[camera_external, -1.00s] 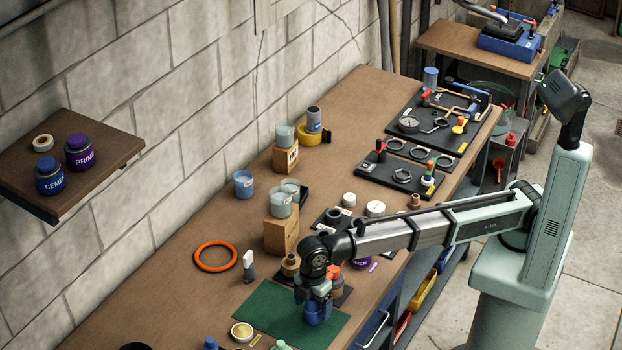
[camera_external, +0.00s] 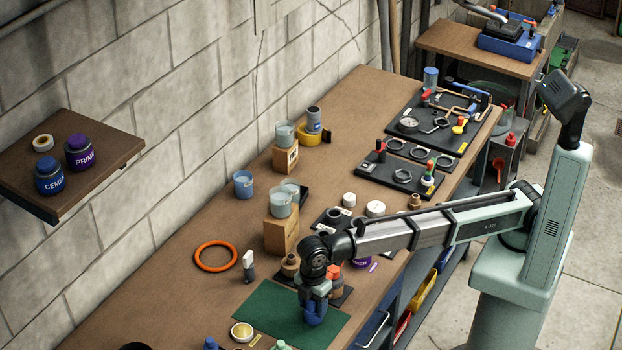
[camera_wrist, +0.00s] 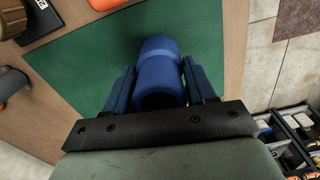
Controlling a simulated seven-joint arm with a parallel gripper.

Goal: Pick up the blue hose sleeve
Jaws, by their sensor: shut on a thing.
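The blue hose sleeve (camera_wrist: 160,68) is a short blue cylinder over the green mat (camera_wrist: 95,55). In the wrist view it sits between the two blue fingers of my gripper (camera_wrist: 161,88), which are shut on it from both sides. In the external view my gripper (camera_external: 316,311) points down over the green mat (camera_external: 262,308) and covers most of the sleeve. I cannot tell whether the sleeve touches the mat.
An orange ring (camera_external: 215,257), a black-and-white marker (camera_external: 248,266) and a gold-lidded tin (camera_external: 242,332) lie left of the mat. Wooden blocks with cups (camera_external: 281,234) stand behind. The bench edge and drawers (camera_wrist: 295,135) are close on the right.

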